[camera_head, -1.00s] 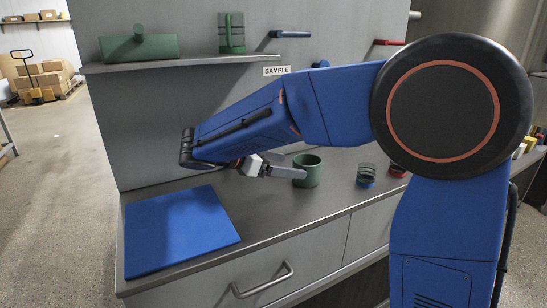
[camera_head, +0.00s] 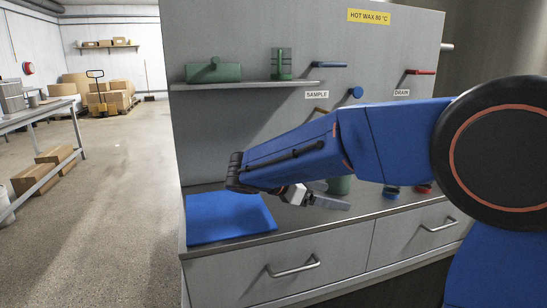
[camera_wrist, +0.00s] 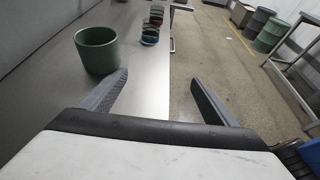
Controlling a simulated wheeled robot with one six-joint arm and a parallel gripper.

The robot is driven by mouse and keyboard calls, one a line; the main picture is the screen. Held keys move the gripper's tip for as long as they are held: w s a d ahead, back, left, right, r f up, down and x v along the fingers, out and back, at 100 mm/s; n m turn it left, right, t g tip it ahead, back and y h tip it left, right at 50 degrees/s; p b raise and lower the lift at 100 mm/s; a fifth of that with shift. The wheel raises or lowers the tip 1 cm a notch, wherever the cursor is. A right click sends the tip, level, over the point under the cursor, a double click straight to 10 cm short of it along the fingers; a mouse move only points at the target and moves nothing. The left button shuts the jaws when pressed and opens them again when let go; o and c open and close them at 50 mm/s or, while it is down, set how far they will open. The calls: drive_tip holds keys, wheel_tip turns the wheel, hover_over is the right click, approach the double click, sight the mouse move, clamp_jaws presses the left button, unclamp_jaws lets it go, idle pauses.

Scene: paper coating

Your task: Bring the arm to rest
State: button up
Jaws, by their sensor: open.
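My gripper (camera_head: 330,202) is at the end of my blue arm, over the front of the grey counter (camera_head: 290,222). In the wrist view its two fingers (camera_wrist: 158,95) stand wide apart with nothing between them. A green cup (camera_head: 340,186) stands upright on the counter behind the gripper, partly hidden by my arm. In the wrist view the cup (camera_wrist: 97,50) is just left of the left finger and looks apart from it.
A blue mat (camera_head: 228,222) lies at the counter's left end. Small stacked rings (camera_head: 391,192) stand to the right. A shelf (camera_head: 235,86) with green items and several wall handles (camera_head: 328,65) are above. Open floor (camera_head: 120,190) lies left.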

drive_tip(key=shift+s+d, duration=0.3)
drive_tip(key=shift+s, duration=0.15)
drive_tip(key=shift+d+f, duration=0.1)
drive_tip(key=shift+d, duration=0.25)
drive_tip(key=s+d+f+m+g+y, duration=0.1)
drive_tip(key=s+d+f+m+y, duration=0.2)
drive_tip(key=s+d, duration=0.35)
drive_tip(key=s+d+f+m+g+y, duration=0.2)
drive_tip(key=s+d+m+y, duration=0.1)
drive_tip(key=s+d+m, duration=0.4)
drive_tip(key=s+f+m+t+y, duration=0.1)
drive_tip(key=s+f+m+y, duration=0.2)
drive_tip(key=s+m, duration=0.2)
drive_tip(key=s+a+f+m+t+y, duration=0.1)
drive_tip(key=s+f+m+t+y, duration=0.1)
drive_tip(key=s+m, duration=0.4)
drive_tip(key=shift+s+f+m+t+y, duration=0.3)
drive_tip(key=shift+s+f+y, duration=0.5)
drive_tip(key=shift+s, duration=1.55)
drive_tip(key=shift+r, duration=0.1)
